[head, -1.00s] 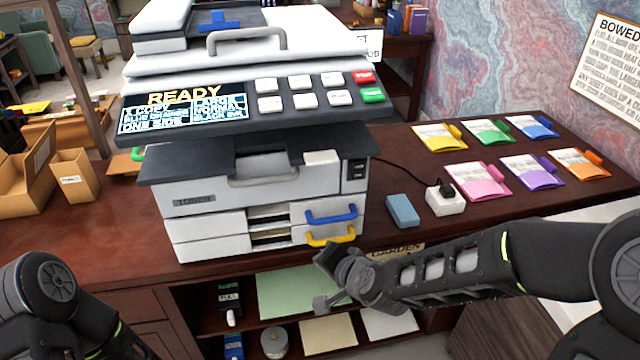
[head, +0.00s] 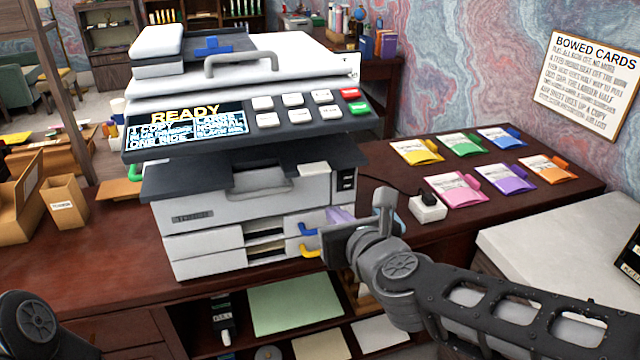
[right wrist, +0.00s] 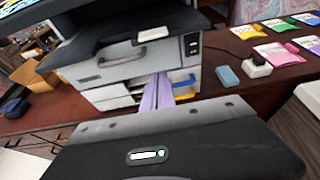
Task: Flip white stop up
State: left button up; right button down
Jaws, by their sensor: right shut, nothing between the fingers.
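The white stop (head: 313,169) is a small pale plate lying flat at the right front of the copier's dark output tray (head: 205,182). It also shows in the right wrist view (right wrist: 153,35). My right gripper (head: 335,214) is in front of the copier's right side, below and right of the stop and apart from it. Its pale lilac fingers look shut with nothing between them, and they point toward the drawer fronts in the right wrist view (right wrist: 158,85). My left gripper is out of view; only part of that arm shows at lower left.
The copier's control panel (head: 250,122) overhangs the tray. Blue (head: 308,230) and yellow (head: 308,251) drawer handles sit near my right gripper. A blue block (right wrist: 228,77) and a white socket box (head: 428,207) stand right of the copier. Coloured packets lie farther right.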

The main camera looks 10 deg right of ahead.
aim_at(314, 169)
jog(key=shift+w+f, duration=0.1)
jog(key=shift+w, duration=0.05)
jog(key=w+p, duration=0.1)
jog(key=w, duration=0.8)
jog(key=shift+w+a+r+p, duration=0.15)
jog(key=shift+a+r+p, duration=0.2)
jog(key=shift+r, duration=0.1)
jog(key=shift+r+g+p, duration=0.15)
jog(key=shift+g+p, duration=0.15)
jog(key=shift+p, duration=0.35)
